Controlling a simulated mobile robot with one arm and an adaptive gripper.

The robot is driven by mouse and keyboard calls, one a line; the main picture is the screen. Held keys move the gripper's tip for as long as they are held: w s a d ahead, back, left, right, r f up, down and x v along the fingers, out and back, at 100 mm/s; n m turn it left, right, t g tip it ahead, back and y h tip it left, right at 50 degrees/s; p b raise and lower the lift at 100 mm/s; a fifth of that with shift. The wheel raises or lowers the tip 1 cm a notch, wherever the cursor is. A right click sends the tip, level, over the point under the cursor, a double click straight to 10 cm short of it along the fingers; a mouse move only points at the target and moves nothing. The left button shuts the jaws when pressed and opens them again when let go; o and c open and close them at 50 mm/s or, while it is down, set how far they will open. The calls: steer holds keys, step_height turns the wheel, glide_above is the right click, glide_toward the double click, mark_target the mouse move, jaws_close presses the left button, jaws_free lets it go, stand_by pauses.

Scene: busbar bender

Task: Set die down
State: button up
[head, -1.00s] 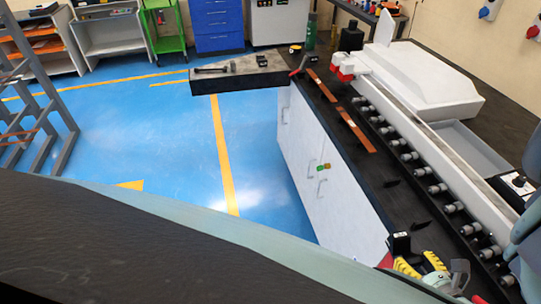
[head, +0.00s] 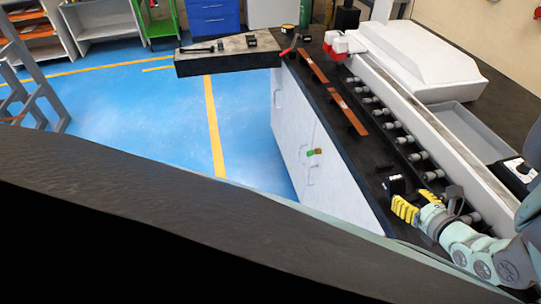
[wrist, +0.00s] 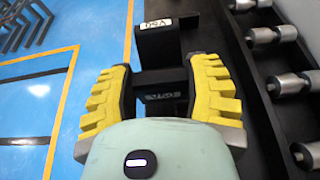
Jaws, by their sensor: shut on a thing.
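The die is a black block (wrist: 160,88) with a white label (wrist: 157,23). My gripper (wrist: 161,75) is shut on it, with yellow ribbed fingers on its left and right sides. In the head view the die (head: 396,184) is at the tips of my gripper (head: 405,207), over the near part of the black bench top (head: 352,150), by its front edge. Whether the die touches the bench or hangs just above it, I cannot tell. The fingers and palm hide part of the die.
A white machine beam with a row of grey rollers (head: 412,141) runs close on the right. Copper bars (head: 348,112) lie farther along the bench. A dark slab (head: 228,57) with small tools juts out at the far left. Blue floor (head: 245,130) lies beyond the cabinet.

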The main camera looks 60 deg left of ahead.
mark_target(404, 186)
steer(key=w, duration=0.1)
steer(key=w+a, duration=0.1)
steer(key=shift+w+a+f+b, duration=0.1)
steer(key=shift+w+a+b, duration=0.2)
steer(key=shift+w+b, duration=0.1)
steer(key=shift+w+a, duration=0.25)
steer(key=shift+w, duration=0.35)
steer(key=shift+w+a+f, duration=0.15)
steer(key=shift+w, duration=0.05)
steer(key=shift+f+b, duration=0.35)
steer(key=shift+f, duration=1.3)
steer(key=o, duration=1.2)
steer(key=shift+f, duration=0.15)
steer(key=shift+o, duration=0.2)
